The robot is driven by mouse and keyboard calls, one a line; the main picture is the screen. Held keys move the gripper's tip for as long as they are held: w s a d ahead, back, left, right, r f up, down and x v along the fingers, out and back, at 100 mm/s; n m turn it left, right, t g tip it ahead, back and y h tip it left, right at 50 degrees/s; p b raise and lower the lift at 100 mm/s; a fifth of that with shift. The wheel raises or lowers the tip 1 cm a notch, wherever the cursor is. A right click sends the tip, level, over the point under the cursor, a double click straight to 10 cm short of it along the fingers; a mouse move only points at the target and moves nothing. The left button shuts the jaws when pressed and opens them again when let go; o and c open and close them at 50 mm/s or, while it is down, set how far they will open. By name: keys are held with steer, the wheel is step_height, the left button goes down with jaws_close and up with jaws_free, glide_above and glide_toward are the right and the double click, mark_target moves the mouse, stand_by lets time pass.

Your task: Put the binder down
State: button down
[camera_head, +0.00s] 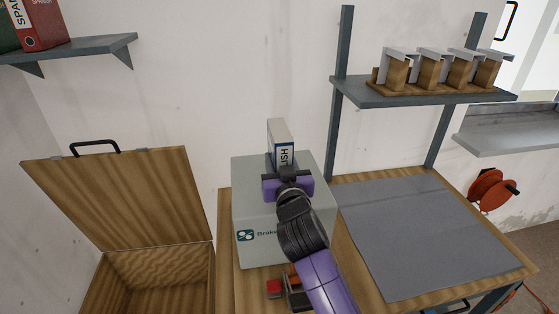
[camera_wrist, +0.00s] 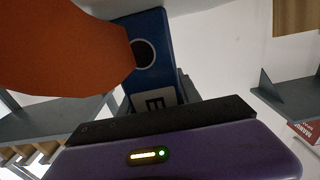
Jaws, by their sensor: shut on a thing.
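A binder (camera_head: 280,132) with a pale side and a blue spine, its label partly reading "ISH", stands upright above or behind the grey box in the head view; I cannot tell whether it touches the box. My gripper (camera_head: 287,172), purple and black, is shut on the binder's lower part. In the wrist view the binder (camera_wrist: 153,75) shows its blue spine, a round finger hole and part of a white label, rising beyond the dark gripper edge. The held part is mostly hidden.
A grey box (camera_head: 249,212) sits on the wooden table under my gripper. An open wooden chest (camera_head: 128,195) is at left. A red binder (camera_head: 43,22) stands on the left shelf (camera_head: 100,45). The grey mat (camera_head: 425,235) at right is clear; a shelf (camera_head: 420,99) hangs above.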

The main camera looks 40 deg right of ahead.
steer(key=c, duration=0.8)
jaws_free()
steer(key=shift+c, duration=0.2)
